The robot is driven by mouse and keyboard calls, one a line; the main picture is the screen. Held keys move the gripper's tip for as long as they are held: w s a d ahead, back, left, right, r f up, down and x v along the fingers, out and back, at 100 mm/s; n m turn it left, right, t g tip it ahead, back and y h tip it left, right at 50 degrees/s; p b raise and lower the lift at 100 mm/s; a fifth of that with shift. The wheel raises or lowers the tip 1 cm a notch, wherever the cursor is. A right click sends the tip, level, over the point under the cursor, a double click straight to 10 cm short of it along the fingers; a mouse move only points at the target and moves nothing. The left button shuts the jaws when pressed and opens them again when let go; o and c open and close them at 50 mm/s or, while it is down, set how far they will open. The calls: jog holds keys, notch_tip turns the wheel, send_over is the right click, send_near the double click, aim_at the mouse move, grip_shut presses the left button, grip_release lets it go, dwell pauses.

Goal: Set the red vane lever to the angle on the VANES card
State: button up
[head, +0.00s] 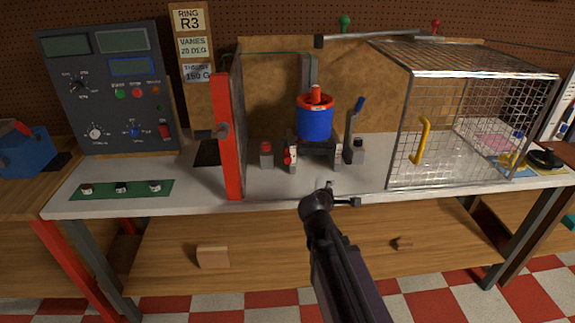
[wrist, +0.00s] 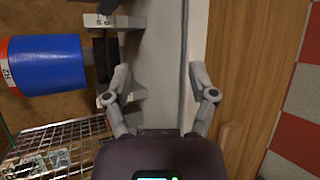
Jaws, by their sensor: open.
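The VANES card (head: 194,46) on the tall board reads 20 DEG. A blue duct (head: 315,124) with an orange-red ring on top stands on a dark stand at the bench's middle; it also shows sideways in the wrist view (wrist: 50,66). A small red part (head: 288,157), which looks like the red vane lever, is at the lower left of the stand; its angle is too small to read. My gripper (head: 329,187) is at the bench's front edge, in front of the stand and apart from it. In the wrist view its fingers (wrist: 158,75) are spread and empty.
A red-edged upright panel (head: 229,135) stands left of the duct, and a blue-handled lever (head: 357,108) stands right of it. A wire mesh cage (head: 440,120) with a yellow handle is at right. A control console (head: 110,85) is at left. The front strip of bench is mostly clear.

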jog(key=w+a+r+n+t+y+b, duration=0.1)
jog(key=w+a+n+t+y+b, duration=0.1)
jog(key=a+n, duration=0.4)
jog(key=w+a+r+n+t+y+b, duration=0.1)
jog(key=a+n+t+y, duration=0.3)
jog(key=n, duration=0.8)
jog(key=shift+w+a+t+b, duration=0.5)
jog(key=shift+w+a+b, duration=0.35)
jog(key=shift+a, duration=0.35)
jog(key=shift+r, duration=0.1)
send_near(286, 148)
jog(key=w, duration=0.5)
jog(key=shift+d+f, duration=0.25)
grip_shut()
